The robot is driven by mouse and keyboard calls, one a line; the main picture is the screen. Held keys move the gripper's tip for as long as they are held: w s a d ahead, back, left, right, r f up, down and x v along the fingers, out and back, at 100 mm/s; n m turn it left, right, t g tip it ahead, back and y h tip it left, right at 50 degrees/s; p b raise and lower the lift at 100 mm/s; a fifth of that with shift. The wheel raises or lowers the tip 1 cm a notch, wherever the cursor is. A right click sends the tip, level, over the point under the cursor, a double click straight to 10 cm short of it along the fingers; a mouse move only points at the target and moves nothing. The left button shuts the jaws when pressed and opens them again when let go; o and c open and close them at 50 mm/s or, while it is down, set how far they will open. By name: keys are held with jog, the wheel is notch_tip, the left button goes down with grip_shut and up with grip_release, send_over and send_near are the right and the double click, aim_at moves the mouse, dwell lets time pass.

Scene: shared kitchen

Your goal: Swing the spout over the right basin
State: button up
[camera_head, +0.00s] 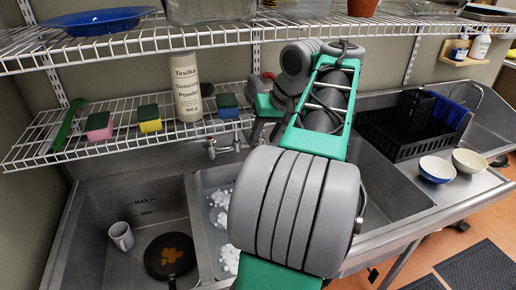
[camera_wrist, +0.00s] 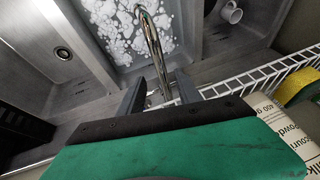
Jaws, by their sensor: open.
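The chrome spout (camera_wrist: 153,48) runs between my gripper's two dark fingers in the wrist view, its tip over the sudsy middle basin (camera_wrist: 110,68). My gripper (camera_wrist: 158,80) is open, with a gap to the spout on both sides. Whether the fingertips reach down past the spout is hard to tell. In the head view, part of the faucet (camera_head: 212,148) shows at the back wall, and my arm hides the gripper's fingers. The right basin (camera_head: 385,185) is partly behind my arm; its drain (camera_wrist: 63,53) shows at left in the wrist view, and it looks empty.
The left basin holds a mug (camera_head: 121,236) and a dark pan (camera_head: 170,256). A wire shelf (camera_head: 75,150) above the faucet carries sponges and a scouring powder can (camera_head: 187,88). A black dish rack (camera_head: 395,130) and two bowls (camera_head: 437,169) stand at the right.

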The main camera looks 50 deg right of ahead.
jog(key=b+x, duration=0.2)
jog(key=x, duration=0.4)
jog(key=shift+c, duration=0.5)
grip_shut()
dwell(0.8)
